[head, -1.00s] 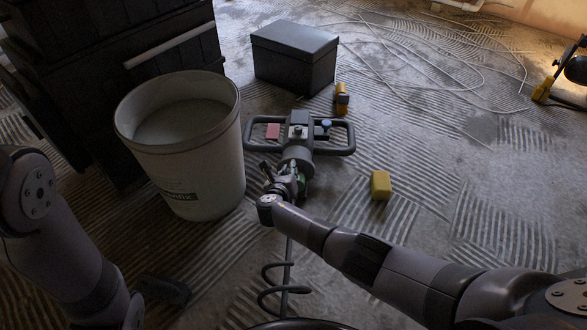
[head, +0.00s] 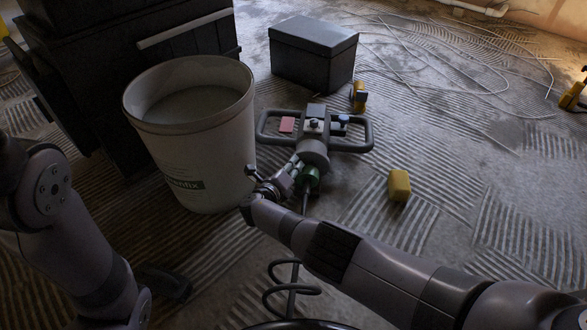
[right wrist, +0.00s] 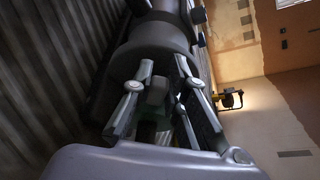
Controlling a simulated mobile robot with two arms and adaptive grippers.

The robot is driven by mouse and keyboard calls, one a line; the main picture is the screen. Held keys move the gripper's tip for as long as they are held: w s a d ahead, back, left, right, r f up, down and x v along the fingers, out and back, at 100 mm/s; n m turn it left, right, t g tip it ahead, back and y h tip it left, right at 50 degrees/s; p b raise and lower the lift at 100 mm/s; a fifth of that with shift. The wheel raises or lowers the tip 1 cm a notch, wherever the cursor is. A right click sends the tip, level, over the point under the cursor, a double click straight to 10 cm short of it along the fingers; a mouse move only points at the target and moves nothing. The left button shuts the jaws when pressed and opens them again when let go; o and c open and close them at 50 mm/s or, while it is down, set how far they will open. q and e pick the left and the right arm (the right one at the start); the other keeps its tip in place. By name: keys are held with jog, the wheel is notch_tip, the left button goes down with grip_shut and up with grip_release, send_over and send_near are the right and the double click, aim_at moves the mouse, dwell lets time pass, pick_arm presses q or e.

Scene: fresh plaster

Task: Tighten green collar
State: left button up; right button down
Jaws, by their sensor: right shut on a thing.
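The hand mixer (head: 313,150) lies on the floor, a grey body with a looped handle on each side. Its green collar (head: 311,176) sits at the near end of the body, and the spiral paddle (head: 292,289) is nearer to me. My right gripper (head: 298,172) is at the collar from the left and is shut on it. In the right wrist view its fingers (right wrist: 163,105) stand on both sides below the grey body, and a bit of green collar (right wrist: 150,132) shows between them. Much of the collar is hidden by the fingers. My left gripper is not in view.
A white bucket (head: 203,150) with pale contents stands close to the left of my right gripper. A yellow sponge (head: 399,185) lies to the right. A dark box (head: 313,55) and loose cables (head: 440,50) are behind. The floor at right is mostly clear.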

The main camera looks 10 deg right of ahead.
jog(key=shift+s+f, duration=0.1)
jog(key=shift+f, duration=0.05)
jog(key=c, duration=1.6)
grip_release()
jog(key=shift+o, duration=0.2)
jog(key=v, duration=0.7)
jog(key=shift+s+a, duration=0.15)
